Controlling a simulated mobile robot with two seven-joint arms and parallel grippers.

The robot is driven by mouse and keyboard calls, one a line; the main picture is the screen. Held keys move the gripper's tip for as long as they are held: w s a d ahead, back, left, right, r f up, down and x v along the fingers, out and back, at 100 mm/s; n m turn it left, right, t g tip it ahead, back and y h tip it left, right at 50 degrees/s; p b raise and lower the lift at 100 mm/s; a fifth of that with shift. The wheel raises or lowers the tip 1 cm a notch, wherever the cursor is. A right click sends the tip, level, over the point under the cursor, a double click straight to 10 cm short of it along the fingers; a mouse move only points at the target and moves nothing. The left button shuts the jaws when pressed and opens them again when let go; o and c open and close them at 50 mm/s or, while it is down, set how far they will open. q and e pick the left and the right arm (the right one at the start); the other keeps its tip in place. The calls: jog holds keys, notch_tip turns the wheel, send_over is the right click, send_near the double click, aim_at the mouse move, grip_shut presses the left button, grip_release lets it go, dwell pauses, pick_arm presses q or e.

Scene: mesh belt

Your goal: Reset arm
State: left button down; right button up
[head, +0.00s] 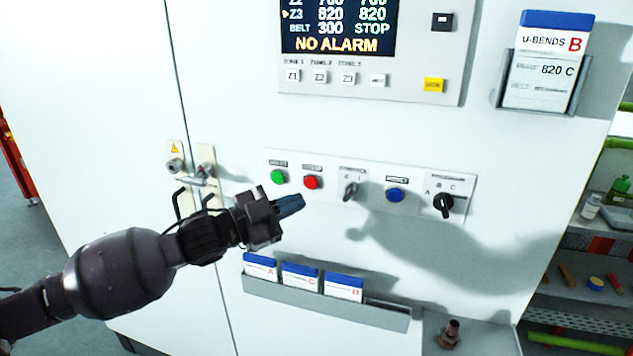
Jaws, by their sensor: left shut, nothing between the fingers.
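My left gripper (291,205) comes in from the left with its arm and is in front of the white cabinet, just below the button panel (366,217). Its fingers are together with nothing between them, pointing right. On the panel are a green button (278,177), a red button (311,182), a grey switch (350,191), a blue button (395,195) and a black rotary selector (443,204). The fingertips look close below the red button; I cannot tell how far they are from the panel face. My right gripper is not in view.
A display (340,27) reads NO ALARM above zone buttons. A card holder (330,299) with cards A, C, B is below; a U-BENDS B card (543,62) hangs upper right. A door latch (200,180) is behind my wrist. Shelves (585,270) stand at right.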

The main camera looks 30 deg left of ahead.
pick_arm(q)
jog(key=s+a+f+n+y, duration=0.1)
jog(key=f+n+y, duration=0.15)
jog(key=f, duration=0.45)
jog(key=s+a+f+n+g+y+b, duration=0.1)
jog(key=f+n+y, duration=0.15)
jog(key=f, duration=0.55)
jog(key=s+a+f+n+y, duration=0.1)
jog(key=f+n+y, duration=0.15)
jog(key=f, duration=0.45)
jog(key=s+d+f+n+g+y, duration=0.1)
jog(key=s+d+f+n+g, duration=0.1)
jog(key=s+f, duration=0.5)
jog(key=s+d+f+n+g+y+b, duration=0.1)
jog(key=s+d+f, duration=0.4)
jog(key=f, duration=0.5)
jog(key=s+n+g+y, duration=0.1)
jog(key=s+n, duration=0.1)
jog(key=shift+s+d, duration=0.15)
jog(key=shift+s, duration=0.2)
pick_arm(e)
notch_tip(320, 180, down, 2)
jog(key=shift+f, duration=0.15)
pick_arm(q)
jog(key=shift+f, duration=0.1)
